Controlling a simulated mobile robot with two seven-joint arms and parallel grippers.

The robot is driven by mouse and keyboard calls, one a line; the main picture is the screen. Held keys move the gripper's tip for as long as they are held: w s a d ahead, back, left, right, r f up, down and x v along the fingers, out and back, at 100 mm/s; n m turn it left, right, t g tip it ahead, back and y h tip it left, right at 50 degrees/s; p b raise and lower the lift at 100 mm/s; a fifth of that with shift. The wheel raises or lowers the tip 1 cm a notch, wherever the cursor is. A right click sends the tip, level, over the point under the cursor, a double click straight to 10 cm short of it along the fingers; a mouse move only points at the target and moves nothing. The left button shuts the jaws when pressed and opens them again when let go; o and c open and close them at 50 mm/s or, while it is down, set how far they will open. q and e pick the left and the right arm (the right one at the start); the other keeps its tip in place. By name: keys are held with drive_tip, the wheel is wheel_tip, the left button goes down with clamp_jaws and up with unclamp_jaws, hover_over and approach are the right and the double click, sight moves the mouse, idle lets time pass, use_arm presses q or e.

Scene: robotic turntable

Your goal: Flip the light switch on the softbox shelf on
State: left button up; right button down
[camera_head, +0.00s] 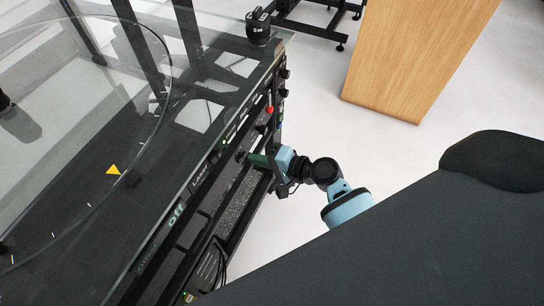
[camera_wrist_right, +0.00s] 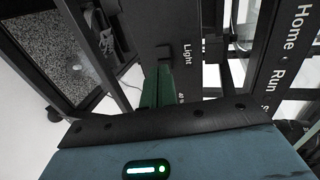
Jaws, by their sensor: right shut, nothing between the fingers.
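The softbox shelf panel (camera_wrist_right: 200,25) is dark and carries the white label "Light" (camera_wrist_right: 187,54) in the right wrist view. My right gripper (camera_head: 256,159) is at the side of the turntable frame in the head view. Its green fingers (camera_wrist_right: 157,88) are shut with nothing between them and point at the panel just beside the "Light" label. My left gripper is not in view.
The glass turntable top (camera_head: 95,60) fills the left of the head view. A red-topped control (camera_head: 268,108) and several black knobs line the frame's side. A wooden block (camera_head: 415,50) stands at the back right. White floor between is clear.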

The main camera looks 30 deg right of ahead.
drive_tip(key=shift+w+a, duration=0.3)
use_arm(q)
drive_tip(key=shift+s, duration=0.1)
